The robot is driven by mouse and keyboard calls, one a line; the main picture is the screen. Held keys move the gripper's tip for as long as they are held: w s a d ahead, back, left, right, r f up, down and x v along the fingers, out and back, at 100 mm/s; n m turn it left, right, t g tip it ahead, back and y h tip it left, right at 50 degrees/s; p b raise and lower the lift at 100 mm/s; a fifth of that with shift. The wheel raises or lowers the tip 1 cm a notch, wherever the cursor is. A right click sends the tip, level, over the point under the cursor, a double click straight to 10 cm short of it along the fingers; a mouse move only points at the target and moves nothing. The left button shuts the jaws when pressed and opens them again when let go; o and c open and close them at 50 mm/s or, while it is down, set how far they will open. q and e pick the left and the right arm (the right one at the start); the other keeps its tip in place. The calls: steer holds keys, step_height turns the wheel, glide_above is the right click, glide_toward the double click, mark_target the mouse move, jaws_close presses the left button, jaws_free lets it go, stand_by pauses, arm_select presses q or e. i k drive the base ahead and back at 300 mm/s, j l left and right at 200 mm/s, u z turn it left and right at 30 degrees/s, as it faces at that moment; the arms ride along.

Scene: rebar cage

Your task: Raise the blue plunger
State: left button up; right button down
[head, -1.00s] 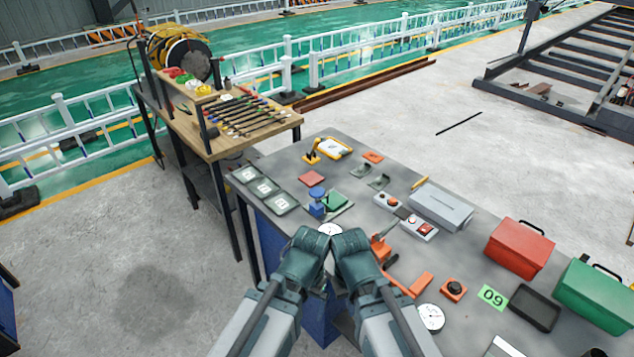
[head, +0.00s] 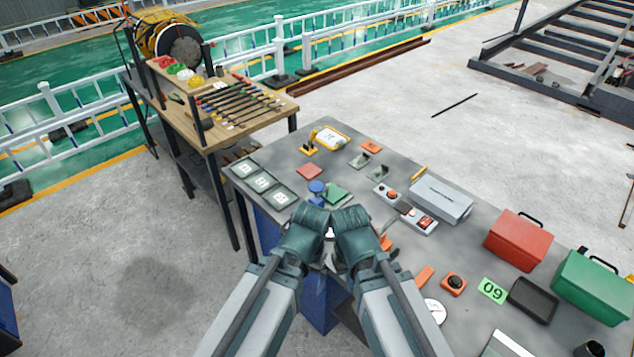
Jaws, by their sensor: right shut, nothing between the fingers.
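The blue plunger (head: 317,187) stands on the grey table (head: 400,262), with a round blue knob on top. Its lower part is partly hidden behind my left wrist. My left gripper (head: 308,222) is just in front of the plunger in the picture, and its fingers are hard to make out. My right gripper (head: 351,221) is beside it on the right, shut and empty. I cannot tell whether either touches the plunger.
A grey box (head: 441,198), red toolbox (head: 518,239) and green toolbox (head: 592,286) stand to the right.

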mark_target(318, 188)
steer(key=i+j+z, duration=0.25)
steer(key=i+j, duration=0.45)
